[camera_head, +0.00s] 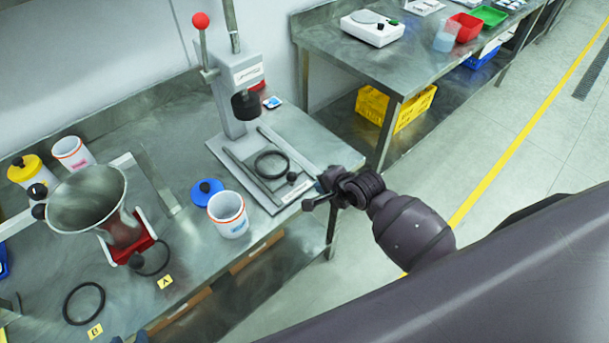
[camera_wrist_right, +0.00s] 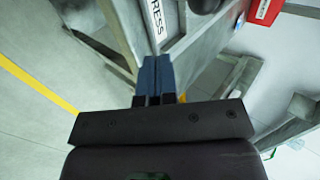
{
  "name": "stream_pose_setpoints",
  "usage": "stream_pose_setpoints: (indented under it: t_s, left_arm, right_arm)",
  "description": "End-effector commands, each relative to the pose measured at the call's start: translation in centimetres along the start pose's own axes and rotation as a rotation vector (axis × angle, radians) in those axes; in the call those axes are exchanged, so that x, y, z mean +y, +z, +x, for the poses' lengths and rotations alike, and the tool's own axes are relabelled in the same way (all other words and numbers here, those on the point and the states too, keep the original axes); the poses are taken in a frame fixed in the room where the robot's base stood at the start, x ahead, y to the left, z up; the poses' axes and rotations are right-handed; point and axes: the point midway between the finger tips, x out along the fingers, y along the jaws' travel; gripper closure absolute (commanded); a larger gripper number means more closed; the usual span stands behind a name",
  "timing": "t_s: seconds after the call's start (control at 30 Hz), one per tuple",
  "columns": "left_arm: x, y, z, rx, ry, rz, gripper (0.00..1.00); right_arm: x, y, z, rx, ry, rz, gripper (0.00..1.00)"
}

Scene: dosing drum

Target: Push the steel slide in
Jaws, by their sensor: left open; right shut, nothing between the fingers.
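The bench press (camera_head: 243,100) stands at the back right of the left bench. Between the two rails on its base is what looks like the steel slide (camera_head: 257,184), with a black ring (camera_head: 272,164) and a small black knob (camera_head: 291,177) at its front end. My right gripper (camera_head: 312,202) is shut and empty, just in front of the press base; contact cannot be told. Its blue fingers (camera_wrist_right: 153,75) are together in the right wrist view, beside the press label (camera_wrist_right: 157,18). My left gripper (camera_head: 129,339) shows only bluish tips at the bottom edge, apart.
A white tub (camera_head: 229,214) and blue lid (camera_head: 206,191) stand left of the press base. A steel funnel (camera_head: 86,200) on a red base is further left. The floor right of the bench is clear; a second bench (camera_head: 400,75) stands behind.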

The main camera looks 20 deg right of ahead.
Motion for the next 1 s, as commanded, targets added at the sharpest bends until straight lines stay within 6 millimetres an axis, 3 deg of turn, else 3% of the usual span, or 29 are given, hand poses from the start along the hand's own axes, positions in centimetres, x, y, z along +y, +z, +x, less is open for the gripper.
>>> stream_pose_setpoints:
  t_s: [0.3, 0.5, 1.0]
  left_arm:
    - [0.0, 0.0, 0.1, 0.003, 0.0, 0.0, 0.57]
    - [0.0, -0.2, -0.1, 0.002, 0.0, 0.0, 0.57]
    - [0.0, -0.1, -0.1, -0.001, 0.0, 0.0, 0.57]
  right_arm:
    - [-0.1, -0.1, 4.8, 0.002, 0.0, -0.001, 1.0]
    - [-2.0, -0.1, 6.4, 0.002, -0.001, -0.002, 1.0]
    - [-2.8, 0.0, 7.3, 0.001, -0.001, -0.001, 1.0]
